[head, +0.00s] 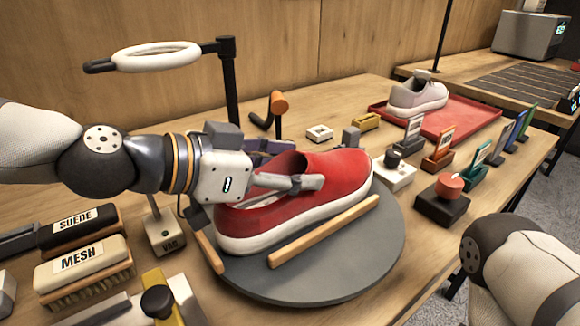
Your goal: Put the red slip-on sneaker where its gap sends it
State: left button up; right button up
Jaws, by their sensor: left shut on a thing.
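The red slip-on sneaker (340,172) with a white sole sits upright on a round grey turntable (370,262), its toe pointing to the upper right. A wooden rail (322,232) runs along its near side, and a shorter one (209,252) stands by the heel. My left gripper (306,183) comes in from the left over the shoe's opening and is shut on the sneaker around its collar. The gripper body hides part of the heel and opening. My right arm shows at the lower right, but its gripper is out of the picture.
A red tray (462,134) holding a pale sneaker (418,97) lies at the back right. Card holders (438,158) and a red knob (449,186) stand right of the turntable. SUEDE (78,226) and MESH (84,270) brushes lie at left. A ring lamp (158,56) stands behind.

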pick_arm(q)
jog(key=o, duration=1.6)
jog(key=shift+f, duration=0.15)
jog(key=shift+c, duration=0.2)
jog(key=shift+r, duration=0.2)
jog(key=p+v, duration=0.1)
jog(key=v, duration=0.3)
jog(key=p+v, duration=0.1)
jog(key=v, duration=0.2)
jog(key=p+v, duration=0.1)
jog(key=v, duration=0.3)
jog(key=shift+a+r, duration=0.1)
jog(key=shift+r, duration=0.35)
jog(key=shift+s+a, duration=0.25)
jog(key=shift+f, duration=0.25)
pick_arm(e)
jog(key=shift+t, duration=0.7)
jog(key=w+r, duration=0.3)
jog(key=shift+w+r, duration=0.3)
jog(key=shift+r, duration=0.05)
